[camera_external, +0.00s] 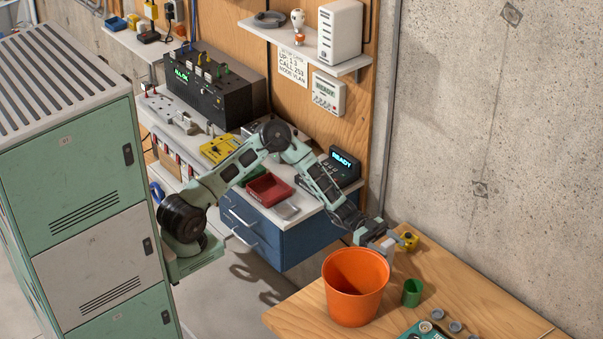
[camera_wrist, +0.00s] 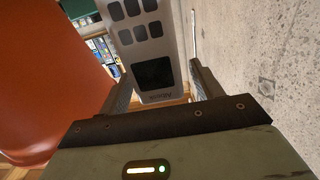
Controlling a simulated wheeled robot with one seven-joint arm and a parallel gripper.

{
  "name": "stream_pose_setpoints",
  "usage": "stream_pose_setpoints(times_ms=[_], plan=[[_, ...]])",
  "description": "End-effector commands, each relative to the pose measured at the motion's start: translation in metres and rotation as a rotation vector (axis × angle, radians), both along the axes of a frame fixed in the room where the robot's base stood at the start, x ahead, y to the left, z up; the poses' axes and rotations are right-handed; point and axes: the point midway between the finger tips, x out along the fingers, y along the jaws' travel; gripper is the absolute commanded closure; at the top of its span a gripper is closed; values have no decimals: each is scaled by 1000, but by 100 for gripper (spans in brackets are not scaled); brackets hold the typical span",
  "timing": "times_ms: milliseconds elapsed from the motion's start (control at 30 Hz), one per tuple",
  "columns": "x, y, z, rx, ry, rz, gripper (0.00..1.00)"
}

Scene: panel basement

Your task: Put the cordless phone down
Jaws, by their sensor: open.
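The cordless phone (camera_wrist: 148,45) is pale grey with dark keys and a dark screen. In the wrist view it stands between the two fingers of my gripper (camera_wrist: 160,85), screen end towards the palm. The jaws are open around it; whether a finger touches it I cannot tell. In the external view my gripper (camera_external: 376,236) is low over the back of the wooden table (camera_external: 470,290), just behind the orange bucket. The phone is small there and hard to separate from the fingers. Whether its far end rests on the table is hidden.
The orange bucket (camera_external: 355,287) stands close in front of my gripper and fills the left of the wrist view. A green cup (camera_external: 412,292) and a yellow item (camera_external: 408,241) are close by on the right. The concrete wall (camera_external: 490,130) is behind.

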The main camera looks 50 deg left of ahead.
Motion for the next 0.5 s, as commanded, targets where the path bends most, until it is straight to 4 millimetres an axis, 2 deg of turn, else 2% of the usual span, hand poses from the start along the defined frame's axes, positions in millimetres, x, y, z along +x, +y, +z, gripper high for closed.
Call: stream_pose_setpoints(times_ms=[300,500], plan=[[0,69,-2,1,-1,2,35],[0,97,-2,1,0,1,35]])
